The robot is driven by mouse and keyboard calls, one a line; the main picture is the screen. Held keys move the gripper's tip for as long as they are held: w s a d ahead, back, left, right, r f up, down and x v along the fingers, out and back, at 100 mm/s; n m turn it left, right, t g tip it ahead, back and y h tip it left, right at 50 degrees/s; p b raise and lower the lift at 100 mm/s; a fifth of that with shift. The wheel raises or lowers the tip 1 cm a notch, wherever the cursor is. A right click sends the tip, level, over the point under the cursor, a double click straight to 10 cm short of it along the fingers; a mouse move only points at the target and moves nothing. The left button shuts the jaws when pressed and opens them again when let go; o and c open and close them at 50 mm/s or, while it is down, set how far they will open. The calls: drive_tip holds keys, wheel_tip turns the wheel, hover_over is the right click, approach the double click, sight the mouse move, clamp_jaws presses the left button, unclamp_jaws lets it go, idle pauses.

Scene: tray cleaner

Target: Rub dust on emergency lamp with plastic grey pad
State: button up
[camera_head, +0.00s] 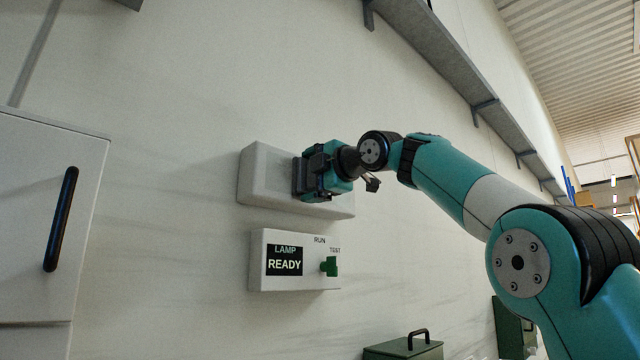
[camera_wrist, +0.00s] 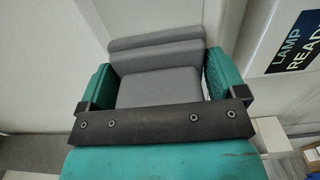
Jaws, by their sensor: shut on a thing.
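The emergency lamp (camera_head: 263,170) is a pale, long box on the wall. My gripper (camera_head: 308,173) is at the front of the lamp, near its middle. In the wrist view my gripper (camera_wrist: 160,88) has its two teal fingers shut on the plastic grey pad (camera_wrist: 158,87). The pad also shows in the head view as a dark grey block (camera_head: 299,176) against the lamp's front face; whether it presses on it I cannot tell. No dust is clearly visible, and the gripper hides part of the lamp.
A control box (camera_head: 290,262) below the lamp reads "LAMP READY" and has a green switch (camera_head: 329,266). A white cabinet (camera_head: 40,220) with a black handle stands at left. A grey shelf (camera_head: 440,62) runs along the wall above. A green case (camera_head: 403,350) sits below.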

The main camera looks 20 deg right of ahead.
drive_tip(key=shift+s+a+b, duration=0.4)
drive_tip(key=shift+a, duration=0.9)
drive_tip(key=shift+s+a+b, duration=0.4)
drive_tip(key=shift+a+b, duration=0.05)
drive_tip(key=shift+a, duration=0.85)
drive_tip(key=shift+s+a+b, duration=0.4)
drive_tip(key=shift+a, duration=0.9)
drive_tip(key=shift+f, duration=0.1)
drive_tip(key=b, duration=0.2)
approach(271, 171)
drive_tip(key=shift+w+a, duration=0.2)
drive_tip(key=shift+w, duration=0.35)
drive_tip(key=shift+s+b, duration=0.15)
drive_tip(key=shift+b, duration=0.15)
drive_tip(key=v, duration=0.2)
drive_tip(key=shift+s+d+b, duration=0.2)
drive_tip(key=shift+s+b, duration=0.1)
drive_tip(key=shift+s, duration=0.05)
drive_tip(key=shift+w, duration=0.1)
